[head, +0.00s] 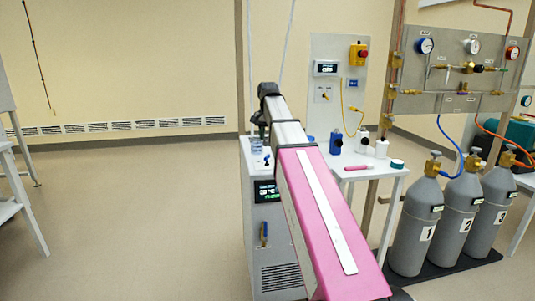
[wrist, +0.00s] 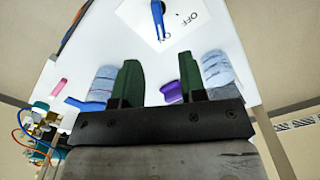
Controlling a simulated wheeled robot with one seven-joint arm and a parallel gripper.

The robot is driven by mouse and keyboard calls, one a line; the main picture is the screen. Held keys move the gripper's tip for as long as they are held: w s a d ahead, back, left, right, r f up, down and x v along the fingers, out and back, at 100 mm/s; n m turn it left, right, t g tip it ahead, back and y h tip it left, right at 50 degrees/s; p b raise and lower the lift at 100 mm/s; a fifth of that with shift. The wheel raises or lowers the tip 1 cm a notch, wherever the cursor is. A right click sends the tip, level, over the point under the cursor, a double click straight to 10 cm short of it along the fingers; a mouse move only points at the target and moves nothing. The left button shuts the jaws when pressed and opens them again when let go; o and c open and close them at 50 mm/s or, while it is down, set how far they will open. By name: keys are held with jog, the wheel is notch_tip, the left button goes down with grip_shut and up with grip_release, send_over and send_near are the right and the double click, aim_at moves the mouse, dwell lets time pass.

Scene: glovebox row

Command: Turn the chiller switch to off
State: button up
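The chiller (head: 255,215) is a white cabinet with a dark display (head: 266,191), left of my arm in the head view. In the wrist view, a blue switch lever (wrist: 158,18) sits on a white plate (wrist: 140,16) marked OFF and ON. The lever's near end lies close to the ON mark; OFF is to its right. My gripper (wrist: 158,58) has two green fingers spread apart with nothing held between them. The lever is beyond the fingertips, roughly in line with the gap, and apart from them. In the head view my arm partly hides the chiller.
In the wrist view, bluish cylinders stand left (wrist: 101,85) and right (wrist: 216,70) of the fingers, and a purple object (wrist: 173,91) shows between them. A table (head: 365,172) with bottles stands right of the arm, near grey gas cylinders (head: 417,225).

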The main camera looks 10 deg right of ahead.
aim_at(267, 157)
notch_tip(267, 157, down, 8)
jog(key=shift+r, duration=0.1)
dwell(0.4)
grip_shut()
